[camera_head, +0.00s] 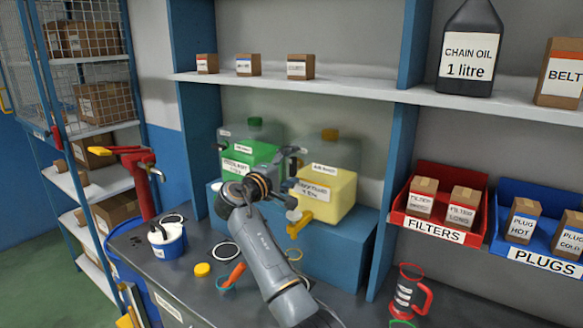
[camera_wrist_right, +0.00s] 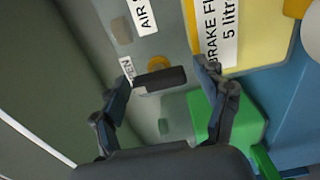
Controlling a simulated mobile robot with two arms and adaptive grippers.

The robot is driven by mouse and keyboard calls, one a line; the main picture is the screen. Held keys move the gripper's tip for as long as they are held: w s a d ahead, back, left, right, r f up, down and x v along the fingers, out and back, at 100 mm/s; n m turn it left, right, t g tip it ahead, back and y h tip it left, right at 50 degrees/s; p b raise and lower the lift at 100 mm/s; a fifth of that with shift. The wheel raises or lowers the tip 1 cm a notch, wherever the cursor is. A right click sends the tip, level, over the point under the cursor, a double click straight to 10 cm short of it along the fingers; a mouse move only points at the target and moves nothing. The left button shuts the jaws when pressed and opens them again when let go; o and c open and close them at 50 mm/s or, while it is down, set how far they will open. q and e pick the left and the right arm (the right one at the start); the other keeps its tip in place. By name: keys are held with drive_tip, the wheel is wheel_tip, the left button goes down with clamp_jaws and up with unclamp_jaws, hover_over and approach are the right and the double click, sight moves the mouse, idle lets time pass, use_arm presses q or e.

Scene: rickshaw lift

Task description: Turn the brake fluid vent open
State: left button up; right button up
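The brake fluid container (camera_head: 325,195) is yellow in its lower part and clear above, and stands on a blue block. In the right wrist view its label (camera_wrist_right: 222,35) reads brake fluid, 5 litre. A dark bar-shaped handle (camera_wrist_right: 160,80), with a yellow round piece behind it, shows beside a label partly reading "EN". My right gripper (camera_head: 292,170) is in front of the containers in the head view. In the wrist view its fingers (camera_wrist_right: 162,82) are spread on either side of the handle, with gaps; contact is not visible. My left gripper is not in view.
A green container (camera_head: 248,155) stands left of the brake fluid container. A yellow tap (camera_head: 299,222) projects low at the front. A shelf with small boxes (camera_head: 300,67) is above. The bench holds a white-and-blue tub (camera_head: 166,240), a yellow cap (camera_head: 202,270) and a red jug (camera_head: 410,290).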

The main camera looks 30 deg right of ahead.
drive_tip(key=v, duration=1.2)
idle(0.4)
